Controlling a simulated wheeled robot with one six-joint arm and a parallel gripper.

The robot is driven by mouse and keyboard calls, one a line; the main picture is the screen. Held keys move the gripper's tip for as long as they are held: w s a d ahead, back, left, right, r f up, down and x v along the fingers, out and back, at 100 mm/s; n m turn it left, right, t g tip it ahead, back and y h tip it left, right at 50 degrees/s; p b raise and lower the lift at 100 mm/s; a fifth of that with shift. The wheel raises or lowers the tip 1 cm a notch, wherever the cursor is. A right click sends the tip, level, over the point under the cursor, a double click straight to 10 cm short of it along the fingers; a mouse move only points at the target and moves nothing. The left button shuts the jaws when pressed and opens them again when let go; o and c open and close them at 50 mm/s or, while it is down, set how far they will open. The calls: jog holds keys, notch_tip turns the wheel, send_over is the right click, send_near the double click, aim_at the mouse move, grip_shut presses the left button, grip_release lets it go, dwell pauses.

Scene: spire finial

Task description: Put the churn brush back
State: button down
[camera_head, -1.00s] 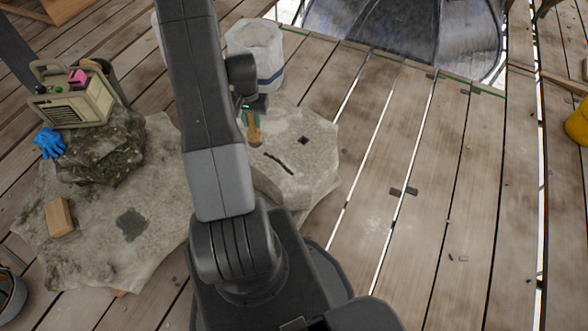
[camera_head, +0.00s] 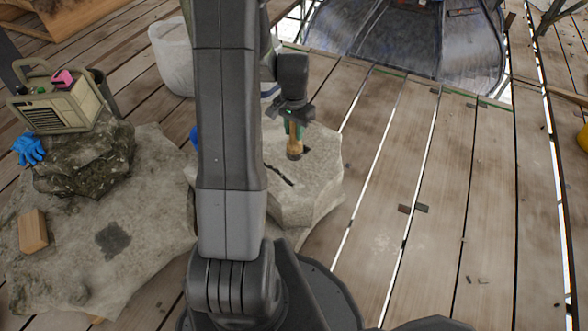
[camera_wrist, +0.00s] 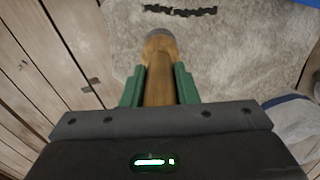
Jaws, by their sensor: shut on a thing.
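The churn brush (camera_head: 294,141) has a wooden handle and a grey lower end. It hangs roughly upright over the pale stone block (camera_head: 310,183). My gripper (camera_head: 292,124) is shut on its handle. In the wrist view, the green fingers of my gripper (camera_wrist: 160,90) lie on both sides of the wooden handle (camera_wrist: 160,70), with the grey end pointing away over the stone. The brush's end covers the spot near a small dark square mark in the stone. I cannot tell whether it touches the stone or enters that mark.
A dark jagged slot (camera_head: 278,174) lies on the block's top. A wide stone slab (camera_head: 150,240) to the left bears a wooden block (camera_head: 33,231), a beige radio-like box (camera_head: 58,104) and a blue glove (camera_head: 28,149). A white bucket-like container (camera_head: 171,60) stands behind. Planks to the right are mostly clear.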

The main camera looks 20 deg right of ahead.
aim_at(294, 151)
notch_tip(294, 151, down, 10)
jog(key=b, duration=0.3)
jog(key=shift+r, duration=0.25)
jog(key=shift+f, duration=0.2)
jog(key=c, duration=1.1)
grip_release()
jog(key=shift+r, duration=0.1)
notch_tip(294, 151, up, 12)
jog(key=p, duration=0.4)
jog(key=shift+r, duration=0.15)
